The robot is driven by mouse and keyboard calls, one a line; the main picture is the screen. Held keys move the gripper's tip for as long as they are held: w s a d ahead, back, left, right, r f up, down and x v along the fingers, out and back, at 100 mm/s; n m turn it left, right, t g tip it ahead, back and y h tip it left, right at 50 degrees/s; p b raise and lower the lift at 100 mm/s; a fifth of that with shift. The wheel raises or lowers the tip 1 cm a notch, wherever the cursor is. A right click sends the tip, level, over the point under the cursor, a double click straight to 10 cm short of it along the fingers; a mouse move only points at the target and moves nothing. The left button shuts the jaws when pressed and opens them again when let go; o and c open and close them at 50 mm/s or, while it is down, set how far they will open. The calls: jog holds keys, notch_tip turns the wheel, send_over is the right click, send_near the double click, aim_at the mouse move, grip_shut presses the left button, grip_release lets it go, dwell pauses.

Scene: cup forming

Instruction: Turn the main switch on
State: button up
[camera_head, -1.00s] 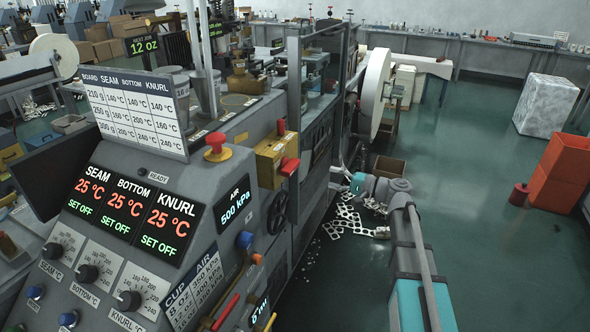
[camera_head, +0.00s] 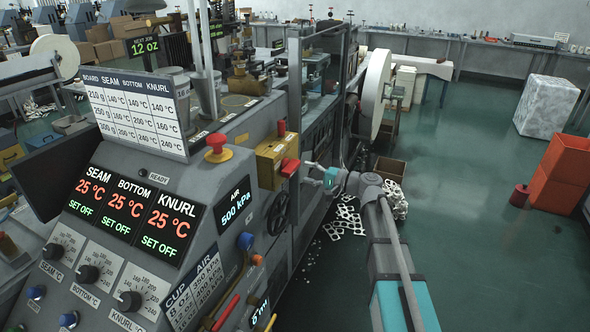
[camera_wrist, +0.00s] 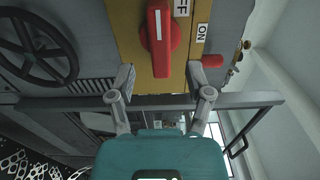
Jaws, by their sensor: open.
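The main switch is a red rotary handle (camera_head: 289,168) on a yellow box (camera_head: 268,160) at the machine's side. In the wrist view the red handle (camera_wrist: 161,38) stands lengthwise up the picture with a white line on it.
A black handwheel (camera_wrist: 38,48) is left of the yellow box in the wrist view. A grey frame bar (camera_wrist: 250,98) crosses behind the fingers. A red-and-yellow emergency button (camera_head: 217,150) stands on the panel.

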aim_at(296, 169)
jog(key=shift+x, duration=2.85)
jog(key=shift+d, duration=0.1)
grip_shut()
jog(key=shift+d, duration=0.45)
jog(key=shift+a, duration=0.4)
